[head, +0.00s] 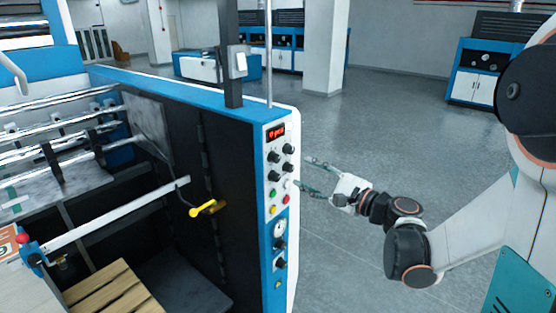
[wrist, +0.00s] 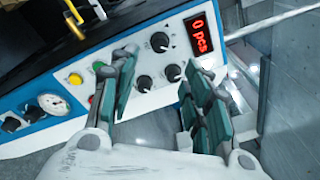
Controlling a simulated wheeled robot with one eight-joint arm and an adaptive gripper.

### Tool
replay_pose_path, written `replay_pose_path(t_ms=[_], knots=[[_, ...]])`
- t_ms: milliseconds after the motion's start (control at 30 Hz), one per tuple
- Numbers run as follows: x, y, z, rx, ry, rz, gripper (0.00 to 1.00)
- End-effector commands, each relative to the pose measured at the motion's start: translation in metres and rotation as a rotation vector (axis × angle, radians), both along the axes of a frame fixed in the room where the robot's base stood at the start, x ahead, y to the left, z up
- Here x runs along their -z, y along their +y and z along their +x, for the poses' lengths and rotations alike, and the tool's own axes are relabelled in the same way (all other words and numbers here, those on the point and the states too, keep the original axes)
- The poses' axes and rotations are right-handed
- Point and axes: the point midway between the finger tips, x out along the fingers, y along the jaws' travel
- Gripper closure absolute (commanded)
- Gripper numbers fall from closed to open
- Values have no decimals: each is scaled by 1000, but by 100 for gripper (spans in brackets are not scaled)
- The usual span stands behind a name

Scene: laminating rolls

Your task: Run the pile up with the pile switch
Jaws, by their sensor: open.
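The control panel (head: 281,199) is on the end of the blue and white machine, with black knobs, coloured buttons and a gauge. No label shows which control is the pile switch. In the wrist view, black knobs (wrist: 143,84) show between and behind my open fingers, and a yellow button (wrist: 75,79) is to their left. My gripper (head: 308,174) is at the right side of the panel, empty; it also shows in the wrist view (wrist: 158,72). The left finger partly covers the green and red buttons. I cannot tell whether the fingers touch the panel.
A red display (wrist: 201,33) reads "0 pcs". A wooden pallet (head: 115,291) sits low inside the machine. A yellow-handled lever (head: 207,208) sticks out left of the panel. The grey floor (head: 400,125) behind my arm is open. Blue and white cabinets (head: 475,80) stand farther back.

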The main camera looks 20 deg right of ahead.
Motion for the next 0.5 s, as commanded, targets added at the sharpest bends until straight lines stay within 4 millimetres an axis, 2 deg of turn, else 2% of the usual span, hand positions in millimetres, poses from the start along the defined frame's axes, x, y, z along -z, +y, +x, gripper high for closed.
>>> replay_pose_path(t_ms=[300,500], knots=[[0,34,55,-3,1,-1,56],[0,48,80,-1,0,-1,56]])
